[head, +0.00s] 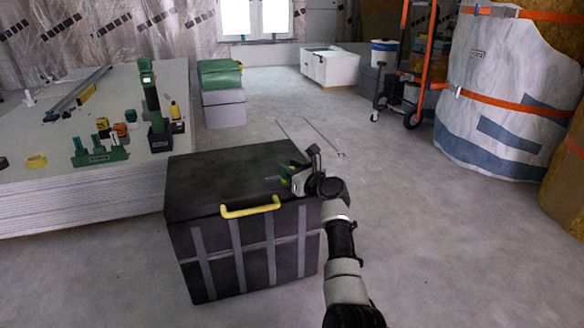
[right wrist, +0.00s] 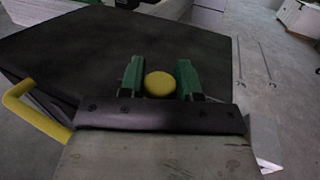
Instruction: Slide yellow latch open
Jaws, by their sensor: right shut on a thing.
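The black chest (head: 222,175) stands on the floor in the middle of the head view. My right gripper (head: 284,180) is over the right part of its lid, fingers pointing down to the left. In the right wrist view its green fingers stand on both sides of a round yellow latch knob (right wrist: 159,84), and the gripper is shut on it. In the head view the knob is mostly hidden by the gripper. My left gripper is in neither view.
A yellow bar handle (head: 250,207) sticks out at the chest's front top edge. A stack of panels (head: 90,190) with tools on it stands at the left. Two thin rods (head: 322,135) lie behind the chest.

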